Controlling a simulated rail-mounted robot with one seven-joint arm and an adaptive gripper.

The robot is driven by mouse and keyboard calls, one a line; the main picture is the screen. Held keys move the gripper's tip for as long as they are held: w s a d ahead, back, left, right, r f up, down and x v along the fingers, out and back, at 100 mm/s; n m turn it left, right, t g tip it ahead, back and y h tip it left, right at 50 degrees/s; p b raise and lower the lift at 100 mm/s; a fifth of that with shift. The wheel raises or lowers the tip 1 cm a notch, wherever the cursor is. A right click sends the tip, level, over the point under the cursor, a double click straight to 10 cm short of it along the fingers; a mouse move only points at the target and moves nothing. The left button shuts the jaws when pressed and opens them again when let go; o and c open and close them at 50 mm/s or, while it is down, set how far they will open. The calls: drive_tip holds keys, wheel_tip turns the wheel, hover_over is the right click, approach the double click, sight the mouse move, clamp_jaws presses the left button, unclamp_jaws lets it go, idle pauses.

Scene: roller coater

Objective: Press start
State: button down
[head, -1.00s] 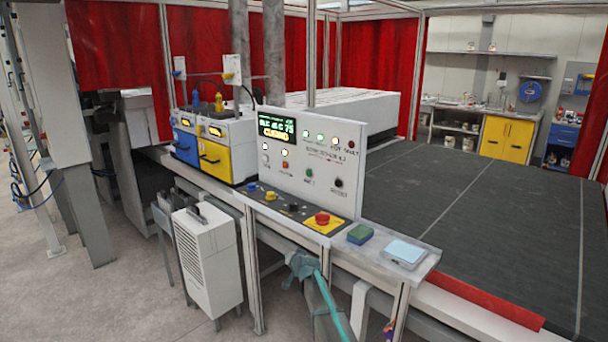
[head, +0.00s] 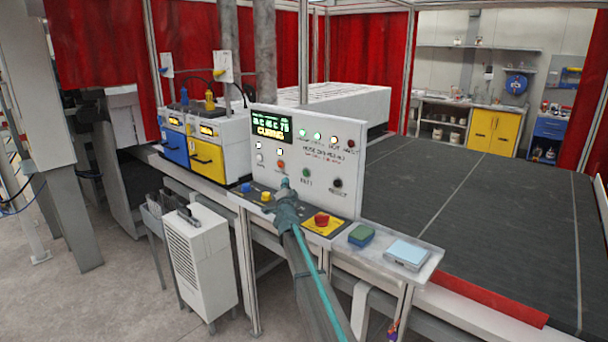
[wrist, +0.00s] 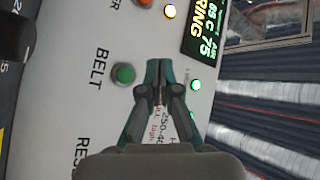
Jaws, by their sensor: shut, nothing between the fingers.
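The white control panel (head: 322,152) stands upright on the console, with several buttons, lamps and a lit green display (head: 271,126). No label reading START is legible to me. A green button (head: 306,172) labelled BELT also shows in the wrist view (wrist: 123,74). An orange button (head: 280,165) lies left of it and a black button (head: 337,183), apparently labelled RESET, lies right of it. My gripper (head: 285,183) is shut and empty in front of the panel's lower part. In the wrist view its closed tips (wrist: 161,64) appear just beside the green button; contact cannot be told.
A red mushroom button (head: 321,219) on a yellow plate sits on the lower console. A green sponge-like block (head: 361,235) and a pale blue box (head: 407,254) lie to its right. Yellow and blue units (head: 207,158) stand left of the panel. A wide dark belt (head: 440,190) lies behind.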

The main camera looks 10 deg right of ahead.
sight(306, 173)
drive_tip(key=shift+w+a+f, duration=0.1)
drive_tip(key=shift+w+f, duration=0.05)
drive_tip(key=shift+f, duration=0.05)
drive_tip(key=w+d+b, duration=0.5)
drive_tip(key=d+b, duration=0.1)
drive_tip(key=shift+w+d, duration=0.25)
drive_tip(key=shift+d, duration=0.15)
idle(0.3)
drive_tip(key=shift+w+d+b, duration=0.1)
drive_tip(key=shift+b, duration=0.3)
idle(1.0)
drive_tip(key=shift+w+d+b, duration=0.2)
drive_tip(key=shift+b, duration=0.15)
